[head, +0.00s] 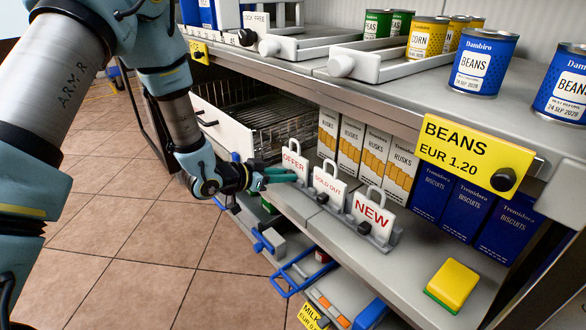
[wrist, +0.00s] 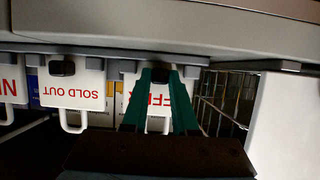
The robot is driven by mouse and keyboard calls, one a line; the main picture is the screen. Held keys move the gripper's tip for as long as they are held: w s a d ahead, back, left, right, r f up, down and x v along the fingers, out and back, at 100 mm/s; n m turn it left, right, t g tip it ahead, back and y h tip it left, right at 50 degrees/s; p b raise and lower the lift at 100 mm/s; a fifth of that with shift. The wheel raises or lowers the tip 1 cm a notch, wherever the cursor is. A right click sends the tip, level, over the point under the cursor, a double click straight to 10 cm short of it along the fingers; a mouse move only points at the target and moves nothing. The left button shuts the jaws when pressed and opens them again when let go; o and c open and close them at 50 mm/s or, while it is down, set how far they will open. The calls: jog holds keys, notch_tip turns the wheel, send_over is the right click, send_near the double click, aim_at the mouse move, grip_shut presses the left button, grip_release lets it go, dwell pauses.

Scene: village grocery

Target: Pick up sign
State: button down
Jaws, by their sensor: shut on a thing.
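Three white signs with loop handles stand in a grey rack (head: 378,240) on the middle shelf. They are the OFFER sign (head: 294,163), the SOLD OUT sign (head: 328,187) and the NEW sign (head: 371,216). My gripper (head: 284,174) reaches in from the left, its green fingers at the OFFER sign. In the wrist view, upside down, my gripper (wrist: 162,90) has one finger on each side of the OFFER sign (wrist: 158,122) and is shut on it. The fingers hide part of its lettering. The SOLD OUT sign (wrist: 75,93) is beside it, apart from the fingers.
Rusks boxes (head: 351,146) and blue biscuit boxes (head: 462,212) stand behind the signs. An open wire drawer (head: 262,122) is to the left. The upper shelf with bean cans (head: 483,62) overhangs the rack. A yellow block (head: 453,283) lies on the shelf at right.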

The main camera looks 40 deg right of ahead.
aim_at(294, 141)
notch_tip(294, 141, up, 10)
jog(key=p, duration=0.3)
